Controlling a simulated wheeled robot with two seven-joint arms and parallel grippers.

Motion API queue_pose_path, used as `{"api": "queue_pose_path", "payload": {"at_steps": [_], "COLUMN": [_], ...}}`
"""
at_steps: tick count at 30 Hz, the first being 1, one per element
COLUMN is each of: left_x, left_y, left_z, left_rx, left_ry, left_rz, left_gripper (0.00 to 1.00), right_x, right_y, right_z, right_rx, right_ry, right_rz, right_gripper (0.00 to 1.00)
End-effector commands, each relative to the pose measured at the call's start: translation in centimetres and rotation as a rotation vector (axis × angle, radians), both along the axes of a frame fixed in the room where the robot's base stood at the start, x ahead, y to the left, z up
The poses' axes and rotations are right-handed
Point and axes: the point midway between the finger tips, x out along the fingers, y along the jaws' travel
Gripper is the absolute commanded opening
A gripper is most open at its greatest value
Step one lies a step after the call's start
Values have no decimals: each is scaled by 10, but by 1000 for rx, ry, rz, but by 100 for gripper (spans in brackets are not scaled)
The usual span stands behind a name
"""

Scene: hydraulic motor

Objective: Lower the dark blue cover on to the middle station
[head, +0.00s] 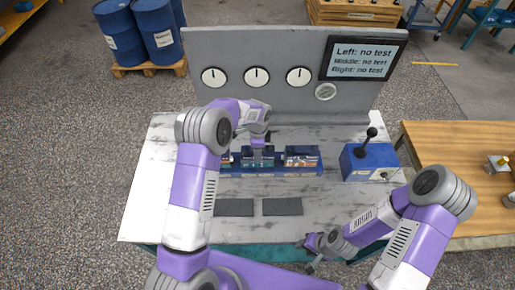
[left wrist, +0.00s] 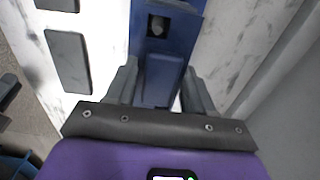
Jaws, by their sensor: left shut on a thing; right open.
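My left gripper (head: 261,148) is over the middle of the blue station block (head: 285,172) on the table. In the left wrist view its two fingers (left wrist: 160,90) are closed on a dark blue part, the cover (left wrist: 158,82). The middle station (head: 258,161) is mostly hidden under the gripper; I cannot tell whether the cover touches it. The right station (head: 302,156) shows its top in full view, and the left station (head: 226,159) is partly hidden by my left arm. My right gripper (head: 312,252) is open and empty by the table's front edge.
Two dark grey pads (head: 282,206) lie in front of the block. A blue box with a black joystick (head: 370,158) stands at the right. Behind is a grey panel (head: 290,95) with dials and a screen (head: 362,58) reading "no test" for left, middle and right.

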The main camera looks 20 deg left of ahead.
Motion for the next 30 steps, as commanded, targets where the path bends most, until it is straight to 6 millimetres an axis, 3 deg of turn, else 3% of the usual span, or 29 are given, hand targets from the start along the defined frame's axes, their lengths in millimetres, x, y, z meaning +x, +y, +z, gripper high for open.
{"api": "queue_pose_path", "payload": {"at_steps": [5, 6, 11, 22, 30], "left_x": [1, 1, 0, 0, 1], "left_y": [0, 0, 0, 0, 0], "left_z": [-2, -2, -2, 2, 46], "left_rx": [0, 0, -1, 0, -1], "left_ry": [-2, -2, -1, 0, -4], "left_rz": [0, 0, 0, 0, 0], "left_gripper": [0, 56, 80, 82, 82], "right_x": [0, 0, 0, 0, 0], "right_y": [0, 0, 0, 0, 0], "right_z": [-3, -2, -2, -2, -3], "right_rx": [0, 0, 0, 0, 0], "right_ry": [0, 0, 0, 0, 0], "right_rz": [0, 0, 0, 0, 0], "right_gripper": [43, 43, 43, 43, 43]}}
